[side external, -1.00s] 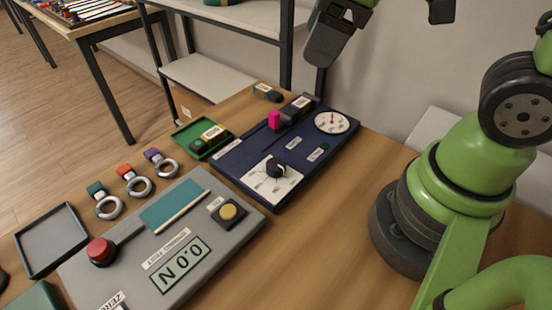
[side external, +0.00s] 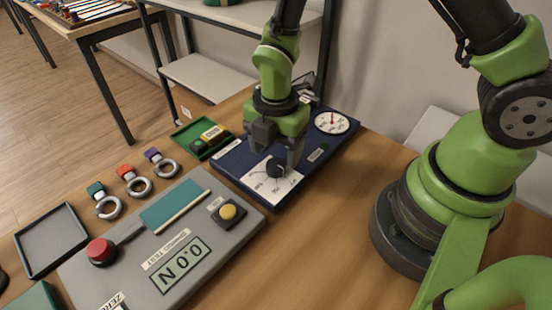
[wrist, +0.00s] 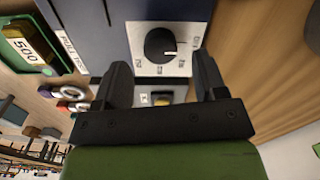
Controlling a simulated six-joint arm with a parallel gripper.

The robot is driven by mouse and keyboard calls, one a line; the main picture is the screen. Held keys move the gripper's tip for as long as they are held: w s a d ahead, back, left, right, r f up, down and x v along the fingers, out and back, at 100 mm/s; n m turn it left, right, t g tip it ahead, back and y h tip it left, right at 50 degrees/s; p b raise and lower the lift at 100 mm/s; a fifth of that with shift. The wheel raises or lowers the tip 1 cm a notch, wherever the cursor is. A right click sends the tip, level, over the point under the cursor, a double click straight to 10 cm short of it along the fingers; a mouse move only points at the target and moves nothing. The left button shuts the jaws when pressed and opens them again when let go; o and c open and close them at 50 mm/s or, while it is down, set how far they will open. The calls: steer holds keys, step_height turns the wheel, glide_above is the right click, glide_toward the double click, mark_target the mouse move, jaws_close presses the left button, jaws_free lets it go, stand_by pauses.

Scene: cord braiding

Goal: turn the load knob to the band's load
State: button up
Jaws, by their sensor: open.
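The load knob (side external: 276,167) is a black round knob with a white pointer mark, set on a white dial plate (side external: 268,188) at the front of the dark blue panel (side external: 236,165). In the wrist view the knob (wrist: 160,45) is just beyond my fingertips, with printed marks around it that are too small to read surely. My gripper (side external: 275,148) is open over the panel, its fingers apart, one on either side of the knob in the side view. In the wrist view my gripper (wrist: 163,72) holds nothing. I cannot tell whether a finger touches the knob.
A round gauge (side external: 332,122) sits at the panel's back right. A green tray (side external: 197,140) holds a weight-like block on the left. A grey tester (side external: 140,262) with red and yellow buttons stands in front. Several ringed bands (side external: 140,186) lie at left. Bare table lies right of the panel.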

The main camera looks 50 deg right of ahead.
mark_target(276, 164)
steer(key=shift+f, duration=1.8)
steer(key=c, duration=0.9)
